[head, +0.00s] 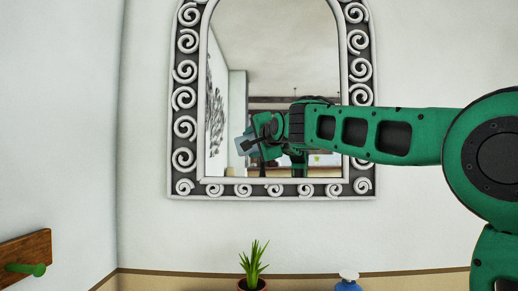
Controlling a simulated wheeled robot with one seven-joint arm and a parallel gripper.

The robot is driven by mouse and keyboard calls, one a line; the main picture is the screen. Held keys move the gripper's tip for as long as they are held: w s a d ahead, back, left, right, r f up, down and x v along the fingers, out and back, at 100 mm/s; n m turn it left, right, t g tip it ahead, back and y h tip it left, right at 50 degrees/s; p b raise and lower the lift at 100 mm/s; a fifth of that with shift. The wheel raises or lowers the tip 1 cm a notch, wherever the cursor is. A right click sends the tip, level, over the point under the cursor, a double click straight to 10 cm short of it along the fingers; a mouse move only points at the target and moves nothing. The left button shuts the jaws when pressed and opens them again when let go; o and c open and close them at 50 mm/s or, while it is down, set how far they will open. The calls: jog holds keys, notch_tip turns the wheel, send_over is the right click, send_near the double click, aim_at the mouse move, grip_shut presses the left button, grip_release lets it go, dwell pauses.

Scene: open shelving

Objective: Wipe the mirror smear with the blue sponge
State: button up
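The arched mirror (228,110) hangs on the wall in a dark frame with white scrolls. My gripper (255,141) is in front of the lower left part of its glass, at the end of my green arm, which reaches in from the right. A small pale blue-grey patch (242,146) shows at the gripper's tip; I cannot tell whether it is the blue sponge, a finger or a mark on the glass. The fingers are too small to read. I cannot make out a clear smear; the arm hides part of the lower glass.
A potted green plant (254,262) stands below the mirror. A blue bottle (348,285) with a pale top is to its right, cut off by the bottom edge. A wooden rack (28,250) with a green peg is on the left wall. The wall left of the mirror is bare.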

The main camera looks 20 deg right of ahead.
jog(key=shift+d+r, duration=0.2)
jog(key=shift+r, duration=1.55)
jog(key=shift+s+d+f, duration=0.1)
jog(key=shift+s+d, duration=0.1)
jog(key=shift+d, duration=0.55)
jog(key=shift+s+d+f, duration=0.1)
jog(key=shift+s+d, duration=0.1)
jog(key=shift+d, duration=0.55)
jog(key=s+d, duration=0.2)
jog(key=d, duration=0.6)
jog(key=shift+s, duration=0.35)
jog(key=shift+s+a, duration=0.35)
jog(key=shift+s, duration=0.6)
jog(key=shift+s+a, duration=0.35)
jog(key=shift+s, duration=0.55)
jog(key=shift+s+a, duration=0.35)
jog(key=shift+s, duration=0.6)
jog(key=shift+s, duration=0.1)
